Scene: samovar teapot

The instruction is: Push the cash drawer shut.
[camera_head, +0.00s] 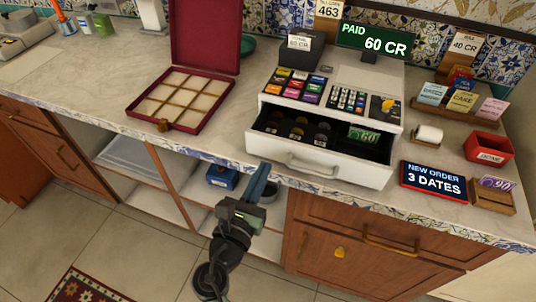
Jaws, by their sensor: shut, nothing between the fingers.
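The cash drawer (352,174) is the white drawer at the base of the cash register (345,80) on the counter. It stands open toward the front, with coins and a green note showing in its dark inside. A grey handle (312,166) is on its front panel. My gripper (263,168) is shut and empty. It is in front of the counter edge, beside the drawer's left front corner in the picture. I cannot tell whether its tip touches the drawer.
An open red box (184,95) with compartments stands left of the register. To the right are a "NEW ORDER 3 DATES" sign (433,180), a red tray (487,147) and a paper roll (429,134). Open shelves (180,195) and wooden drawers (365,245) are below the counter.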

